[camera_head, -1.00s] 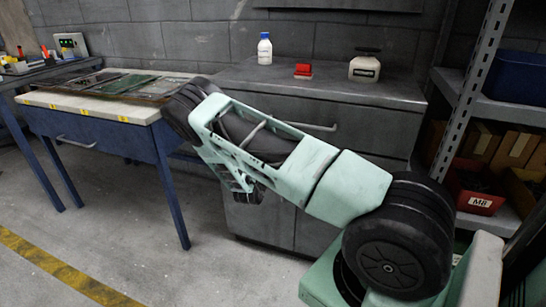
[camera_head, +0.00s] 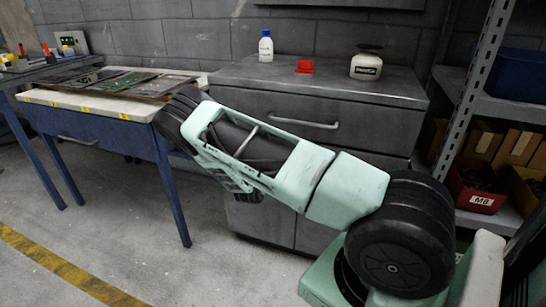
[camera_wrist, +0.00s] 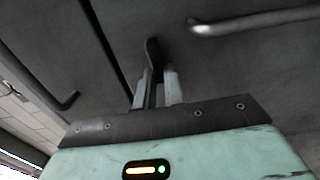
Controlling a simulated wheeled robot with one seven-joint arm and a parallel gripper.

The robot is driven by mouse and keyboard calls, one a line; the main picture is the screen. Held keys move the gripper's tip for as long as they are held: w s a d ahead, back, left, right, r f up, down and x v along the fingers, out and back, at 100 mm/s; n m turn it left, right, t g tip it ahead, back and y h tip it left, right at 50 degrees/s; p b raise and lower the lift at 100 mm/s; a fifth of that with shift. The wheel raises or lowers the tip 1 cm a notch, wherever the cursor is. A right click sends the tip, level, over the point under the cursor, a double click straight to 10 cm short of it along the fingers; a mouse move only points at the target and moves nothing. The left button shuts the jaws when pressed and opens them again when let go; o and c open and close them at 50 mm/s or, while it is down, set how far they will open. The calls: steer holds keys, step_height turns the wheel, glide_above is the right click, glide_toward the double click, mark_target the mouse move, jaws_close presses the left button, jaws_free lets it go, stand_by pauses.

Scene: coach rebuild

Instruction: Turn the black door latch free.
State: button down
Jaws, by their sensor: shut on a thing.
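The black door latch (camera_wrist: 152,54) shows in the wrist view as a small dark upright bar, tilted slightly, on the dark grey cabinet front. My gripper (camera_wrist: 157,82) has its two pale fingers closed around the latch's lower part. The latch's top end sticks out beyond the fingertips; its lower part is hidden between them. In the head view my own arm hides the latch and the fingertips. The grey cabinet (camera_head: 281,222) stands against the wall behind my arm.
In the wrist view a bar handle (camera_wrist: 255,18) lies right of the latch and a door gap (camera_wrist: 105,42) runs to its left. A white bottle (camera_head: 265,47), a red item (camera_head: 305,67) and a jar (camera_head: 366,66) stand on the cabinet top. A blue-legged workbench (camera_head: 103,135) is left.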

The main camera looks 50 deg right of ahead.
steer(key=c, duration=1.5)
jaws_free()
steer(key=shift+a, duration=0.15)
steer(key=p+v, duration=0.1)
steer(key=v, duration=1.6)
steer(key=shift+s+a+f, duration=0.1)
steer(key=shift+s, duration=0.05)
